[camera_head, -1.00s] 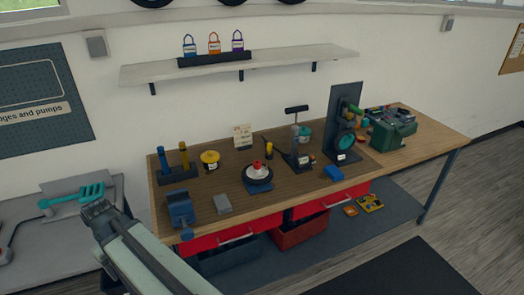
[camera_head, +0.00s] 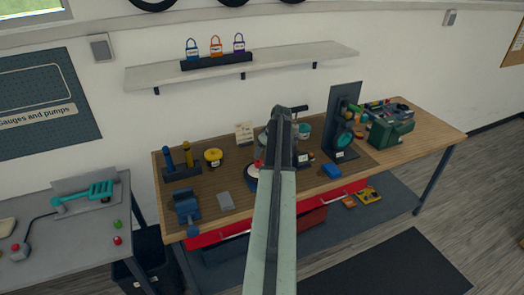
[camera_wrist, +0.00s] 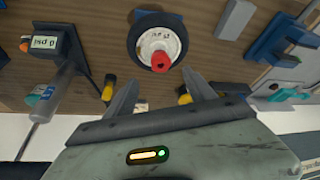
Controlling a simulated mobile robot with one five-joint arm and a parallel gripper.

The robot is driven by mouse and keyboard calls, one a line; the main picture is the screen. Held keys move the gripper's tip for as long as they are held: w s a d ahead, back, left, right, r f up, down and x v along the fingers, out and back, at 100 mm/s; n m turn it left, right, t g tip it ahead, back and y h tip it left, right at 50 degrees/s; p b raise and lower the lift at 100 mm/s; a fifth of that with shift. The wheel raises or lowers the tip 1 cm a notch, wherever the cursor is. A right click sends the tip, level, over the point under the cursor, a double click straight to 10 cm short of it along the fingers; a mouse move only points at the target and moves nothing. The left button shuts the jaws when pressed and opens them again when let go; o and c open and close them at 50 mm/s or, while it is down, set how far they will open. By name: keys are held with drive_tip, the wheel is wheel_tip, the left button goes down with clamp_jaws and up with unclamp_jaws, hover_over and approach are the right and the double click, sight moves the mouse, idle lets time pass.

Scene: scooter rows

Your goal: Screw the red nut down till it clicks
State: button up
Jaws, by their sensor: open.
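The red nut (camera_wrist: 160,62) sits on the white hub of a small black-tyred wheel (camera_wrist: 133,50) in the wrist view. In the head view, only the left edge of the nut (camera_head: 258,163) and wheel (camera_head: 251,176) shows beside my arm. My gripper (camera_wrist: 162,80) is open and empty, its two fingers spread on either side of the nut's line. The nut appears just beyond the fingertips, and no contact shows. My arm hides the gripper in the head view. How far down the nut sits cannot be told.
A floor pump (camera_wrist: 62,85) with a gauge stands left of the wheel in the wrist view.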

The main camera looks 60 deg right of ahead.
sight(257, 162)
drive_tip(key=b+x, duration=0.7)
drive_tip(key=x, duration=0.1)
drive_tip(key=shift+a, duration=0.1)
drive_tip(key=shift+r, duration=0.1)
